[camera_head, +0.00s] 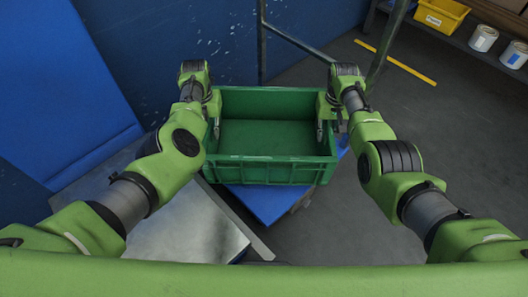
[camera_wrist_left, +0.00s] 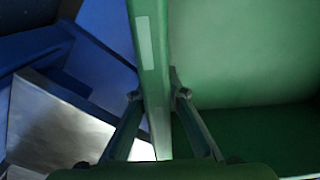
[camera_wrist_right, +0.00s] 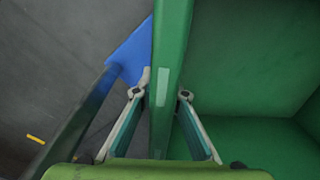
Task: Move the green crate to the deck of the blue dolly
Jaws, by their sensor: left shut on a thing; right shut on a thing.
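The green crate (camera_head: 266,171) is open-topped and looks empty, in the middle of the head view. My left gripper (camera_head: 215,125) is shut on its left wall; in the left wrist view the fingers (camera_wrist_left: 158,97) straddle the crate's rim (camera_wrist_left: 150,60). My right gripper (camera_head: 322,128) is shut on its right wall; in the right wrist view the fingers (camera_wrist_right: 160,95) straddle the rim (camera_wrist_right: 170,50). A blue deck (camera_head: 262,205), apparently the dolly's, shows below the crate. I cannot tell whether the crate touches it. Most of the deck is hidden by the crate.
A shiny metal surface (camera_head: 190,232) lies at the lower left. Blue panels (camera_head: 60,80) stand at the left and back. A metal frame post (camera_head: 262,45) rises behind the crate. A shelf with a yellow bin (camera_head: 440,17) and cans (camera_head: 483,38) is at the upper right. Grey floor (camera_head: 400,115) is clear at the right.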

